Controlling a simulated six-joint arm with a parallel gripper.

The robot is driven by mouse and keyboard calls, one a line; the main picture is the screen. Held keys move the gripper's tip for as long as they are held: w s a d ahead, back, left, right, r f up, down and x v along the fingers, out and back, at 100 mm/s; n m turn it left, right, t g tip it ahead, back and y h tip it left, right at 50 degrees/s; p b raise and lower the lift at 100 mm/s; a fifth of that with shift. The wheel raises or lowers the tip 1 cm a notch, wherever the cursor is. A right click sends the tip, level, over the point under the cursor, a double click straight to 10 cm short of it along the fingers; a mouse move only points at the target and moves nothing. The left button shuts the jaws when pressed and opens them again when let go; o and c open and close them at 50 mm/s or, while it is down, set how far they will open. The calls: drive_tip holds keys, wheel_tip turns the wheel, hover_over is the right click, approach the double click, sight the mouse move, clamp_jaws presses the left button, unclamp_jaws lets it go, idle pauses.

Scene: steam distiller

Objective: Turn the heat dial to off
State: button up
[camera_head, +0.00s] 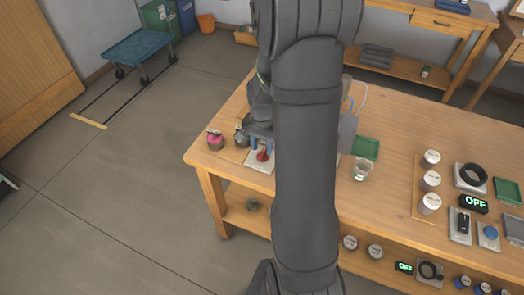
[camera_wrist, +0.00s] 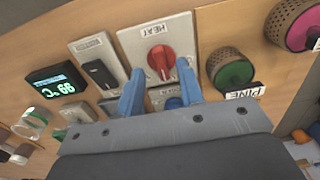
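The red heat dial (camera_wrist: 161,58) sits on a pale plate (camera_wrist: 130,38) labelled HEAT, which appears upside down in the wrist view. The dial also shows in the head view (camera_head: 263,155), low on the table's left end. My gripper (camera_wrist: 160,66) is open, with one blue finger on each side of the dial. Small gaps show between fingertips and dial, so I see no grip on it. In the head view my gripper (camera_head: 261,143) is over the dial, partly hidden by my arm. The dial's off mark is not readable.
A black switch (camera_wrist: 100,74) and a lit display (camera_wrist: 55,85) are beside the heat plate. A green-topped jar (camera_wrist: 232,72) labelled PINE and a pink-topped jar (camera_wrist: 300,28) stand on the other side. A glass beaker (camera_head: 362,169) is farther right on the table (camera_head: 390,200).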

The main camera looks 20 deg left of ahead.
sight(263, 154)
drive_tip(key=shift+f, duration=1.5)
clamp_jaws()
drive_tip(key=n, duration=0.5)
drive_tip(key=shift+w+d+n, duration=0.1)
drive_tip(key=shift+d+n, duration=0.1)
drive_tip(key=shift+n, duration=0.2)
drive_tip(key=n, duration=0.6)
drive_tip(key=shift+w+d, duration=0.1)
drive_tip(key=shift+w, duration=0.05)
